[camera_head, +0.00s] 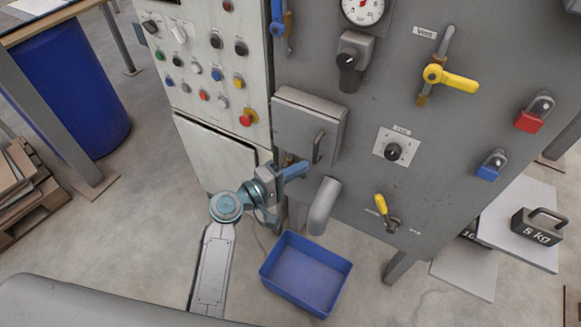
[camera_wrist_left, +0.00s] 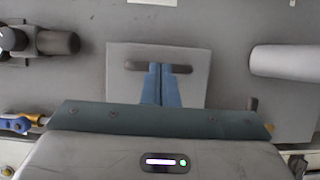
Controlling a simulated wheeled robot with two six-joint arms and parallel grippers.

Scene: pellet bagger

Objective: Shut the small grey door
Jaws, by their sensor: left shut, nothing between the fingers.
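The small grey door (camera_head: 304,134) is on the front of a box on the grey machine panel, with a bar handle (camera_head: 318,147) near its right edge. I cannot tell from these views whether a gap is left behind it. In the left wrist view the door (camera_wrist_left: 194,92) faces the camera, with its dark handle (camera_wrist_left: 180,68) across it. My left gripper (camera_head: 304,167) is shut and empty near the door's lower right corner. In the wrist view its blue fingertips (camera_wrist_left: 161,68) overlap the handle; contact is unclear. My right gripper is not in view.
A grey chute (camera_head: 324,206) sticks out below the door, above a blue bin (camera_head: 305,274) on the floor. A black knob (camera_head: 349,60) and a yellow-handled valve (camera_head: 452,79) are on the panel. A button panel (camera_head: 207,75) stands left, above a white cabinet door (camera_head: 216,155).

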